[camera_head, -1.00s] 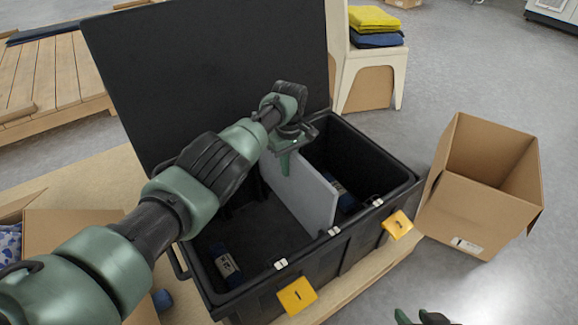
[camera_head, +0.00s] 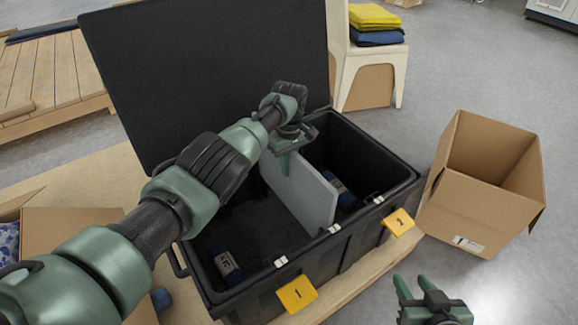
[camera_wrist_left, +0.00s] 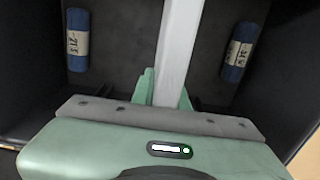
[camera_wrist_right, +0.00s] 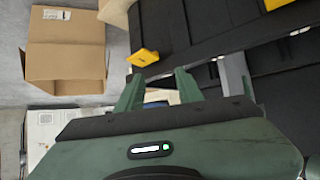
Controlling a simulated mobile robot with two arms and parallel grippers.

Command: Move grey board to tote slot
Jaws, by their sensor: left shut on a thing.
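The grey board (camera_head: 308,190) stands on edge inside the black tote (camera_head: 262,250), dividing it into a left and a right part. My left gripper (camera_head: 286,163) is shut on the top edge of the board near its far end. In the left wrist view the board (camera_wrist_left: 178,50) runs away from between the fingers (camera_wrist_left: 162,90). The board's lower edge and any slot under it are hidden. My right gripper (camera_head: 418,292) is open and empty, in front of the tote at the lower right. Its fingers (camera_wrist_right: 158,92) show apart in the right wrist view.
A blue roll (camera_head: 226,262) lies in the left part of the tote, another (camera_head: 343,193) in the right part. The black lid (camera_head: 205,85) stands open behind. An open cardboard box (camera_head: 480,190) stands to the right. A chair (camera_head: 370,62) holds folded cloths.

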